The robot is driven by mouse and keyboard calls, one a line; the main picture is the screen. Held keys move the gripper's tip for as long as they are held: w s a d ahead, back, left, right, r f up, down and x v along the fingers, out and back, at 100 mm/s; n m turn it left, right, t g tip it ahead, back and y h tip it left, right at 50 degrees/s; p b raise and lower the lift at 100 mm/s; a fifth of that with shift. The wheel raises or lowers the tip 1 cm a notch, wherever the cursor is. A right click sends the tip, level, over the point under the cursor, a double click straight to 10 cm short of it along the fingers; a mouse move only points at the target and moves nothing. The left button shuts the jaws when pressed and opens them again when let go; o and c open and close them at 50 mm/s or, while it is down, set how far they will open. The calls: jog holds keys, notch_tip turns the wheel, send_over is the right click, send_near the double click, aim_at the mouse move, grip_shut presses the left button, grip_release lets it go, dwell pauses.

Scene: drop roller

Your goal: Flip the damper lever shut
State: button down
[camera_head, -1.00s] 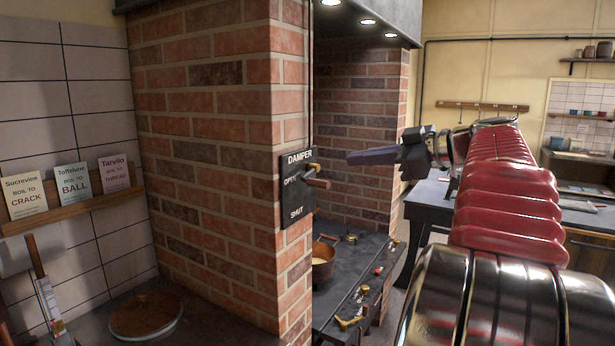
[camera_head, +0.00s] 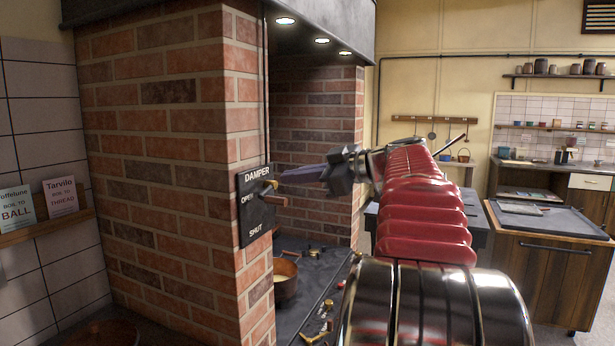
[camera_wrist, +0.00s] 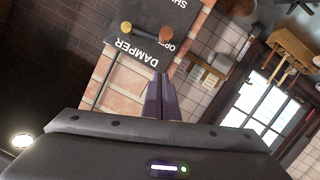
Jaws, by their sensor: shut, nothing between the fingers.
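The black damper plate (camera_head: 254,222) is on the side of the brick pillar, marked OPEN above and SHUT below. The damper lever has a wooden handle (camera_head: 274,200), level with OPEN, and a brass knob (camera_head: 270,184) just above it. In the wrist view the plate (camera_wrist: 148,48) is upside down, with the brass knob (camera_wrist: 126,28) and the wooden handle (camera_wrist: 166,34) side by side. My gripper (camera_head: 286,177) is shut and empty, its fingertips pointing left at the plate's upper edge. In the wrist view my gripper (camera_wrist: 158,82) shows apart from the knob and handle.
The brick pillar (camera_head: 160,160) fills the left. A stove top (camera_head: 310,275) with a copper pot (camera_head: 286,278) lies below my arm. A dark hood (camera_head: 330,30) with lamps hangs above. A wooden cabinet (camera_head: 550,265) stands at the right.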

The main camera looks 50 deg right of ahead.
jog(key=w+f, duration=0.2)
jog(key=f, duration=0.1)
jog(key=w+f, duration=0.1)
jog(key=shift+w+d+f, duration=0.25)
jog(key=shift+w, duration=0.15)
